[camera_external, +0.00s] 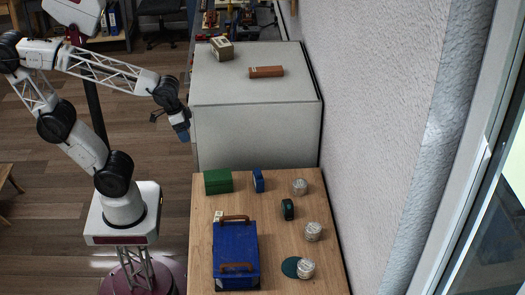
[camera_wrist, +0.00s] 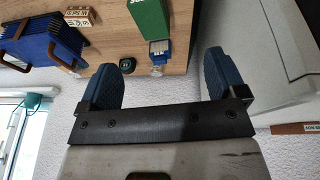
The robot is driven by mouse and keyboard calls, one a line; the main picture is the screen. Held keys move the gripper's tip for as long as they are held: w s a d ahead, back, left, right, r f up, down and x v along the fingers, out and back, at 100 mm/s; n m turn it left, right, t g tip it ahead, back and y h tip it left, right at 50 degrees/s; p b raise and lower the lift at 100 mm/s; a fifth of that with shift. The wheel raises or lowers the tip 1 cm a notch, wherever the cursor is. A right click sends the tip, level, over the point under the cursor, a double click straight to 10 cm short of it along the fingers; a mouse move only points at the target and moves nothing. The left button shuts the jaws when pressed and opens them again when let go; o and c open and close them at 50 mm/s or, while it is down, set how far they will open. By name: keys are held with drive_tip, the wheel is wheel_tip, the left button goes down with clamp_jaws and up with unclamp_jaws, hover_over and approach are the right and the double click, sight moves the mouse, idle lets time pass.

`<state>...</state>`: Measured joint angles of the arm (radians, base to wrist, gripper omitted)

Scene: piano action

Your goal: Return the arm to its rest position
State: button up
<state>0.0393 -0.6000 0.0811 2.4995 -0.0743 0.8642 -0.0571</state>
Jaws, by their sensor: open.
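My gripper (camera_external: 183,130) hangs at the end of my arm in the external view, left of the grey cabinet (camera_external: 255,130) and above floor level, apart from the table. In the wrist view my gripper (camera_wrist: 160,88) shows two blue fingers spread wide apart, with nothing between them. My arm reaches up from its base and bends over to the right.
The wooden table (camera_external: 205,287) bears a blue case (camera_external: 236,250), a green box (camera_external: 217,181), a blue item (camera_external: 258,180), a dark round item (camera_external: 287,209) and several tins (camera_external: 312,231). A brick-coloured block (camera_external: 266,72) and a cardboard box (camera_external: 221,48) lie on the cabinet. A wall stands right.

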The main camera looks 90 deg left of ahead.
drive_tip(key=s, duration=0.1)
drive_tip(key=s+a, duration=0.1)
drive_tip(key=s+a+f, duration=0.1)
drive_tip(key=shift+s+m+g+y, duration=0.1)
drive_tip(key=shift+m+g+y, duration=0.3)
